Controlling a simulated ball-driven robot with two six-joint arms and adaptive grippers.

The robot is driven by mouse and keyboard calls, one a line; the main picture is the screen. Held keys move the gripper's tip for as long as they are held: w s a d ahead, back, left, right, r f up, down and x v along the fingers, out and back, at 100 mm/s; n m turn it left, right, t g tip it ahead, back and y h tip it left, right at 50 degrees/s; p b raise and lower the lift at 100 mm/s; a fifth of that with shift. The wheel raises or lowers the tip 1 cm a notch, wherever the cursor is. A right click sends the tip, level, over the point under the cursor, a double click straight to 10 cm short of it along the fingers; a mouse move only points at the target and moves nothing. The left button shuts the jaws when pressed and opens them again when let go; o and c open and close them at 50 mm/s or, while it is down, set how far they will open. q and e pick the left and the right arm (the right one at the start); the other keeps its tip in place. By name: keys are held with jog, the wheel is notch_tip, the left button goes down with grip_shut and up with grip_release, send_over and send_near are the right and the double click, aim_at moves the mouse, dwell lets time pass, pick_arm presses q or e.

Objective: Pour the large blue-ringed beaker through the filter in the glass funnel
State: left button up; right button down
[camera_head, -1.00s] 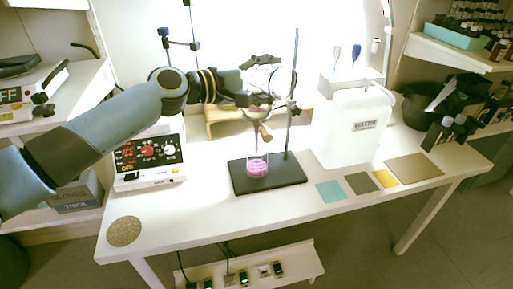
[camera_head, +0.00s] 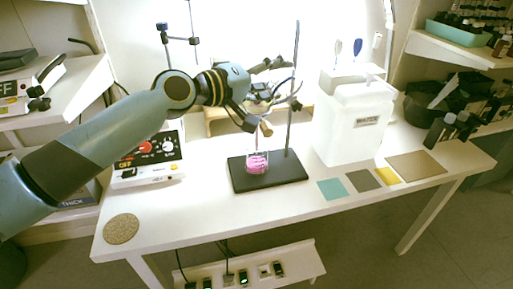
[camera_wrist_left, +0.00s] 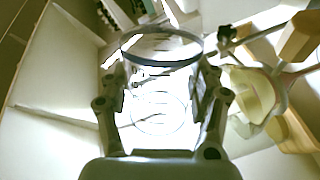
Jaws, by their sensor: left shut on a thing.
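My left gripper (camera_wrist_left: 160,95) is shut on the large clear beaker (camera_wrist_left: 190,60), which has a bluish ring at its rim. In the head view my left gripper (camera_head: 264,92) is beside the stand rod, above the stand base, and hides much of the funnel. In the left wrist view the glass funnel with its cream filter (camera_wrist_left: 252,95) is just right of the beaker, apart from it in the picture. A small glass with pink contents (camera_head: 257,164) stands on the dark stand base (camera_head: 290,172). The large beaker's contents cannot be made out. My right gripper is not in view.
A retort rod (camera_head: 293,80) rises from the base. A control box (camera_head: 150,160) stands left and a white water container (camera_head: 345,130) right. Coloured squares, including a teal one (camera_head: 332,189), lie at the front right. The front left of the table (camera_head: 190,215) is mostly clear.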

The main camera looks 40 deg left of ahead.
aim_at(280, 101)
pick_arm(q)
jog(key=shift+s+d+f+m+b, duration=0.15)
jog(key=shift+d+f+m+b, duration=0.35)
jog(key=shift+m, duration=0.5)
jog(key=shift+r, duration=0.1)
jog(key=f+m+b, duration=0.1)
jog(key=b, duration=0.1)
jog(key=d+f+m+b, duration=0.1)
jog(key=m+b, duration=0.1)
jog(key=f+m+t+b, duration=0.1)
jog(key=m+b, duration=0.1)
jog(key=shift+s+d+y, duration=0.25)
jog(key=shift+s+y, duration=0.1)
jog(key=shift+y, duration=0.05)
jog(key=shift+f+b, duration=0.15)
jog(key=shift+b, duration=0.15)
jog(key=shift+d+m, duration=0.1)
jog(key=shift+m, duration=0.2)
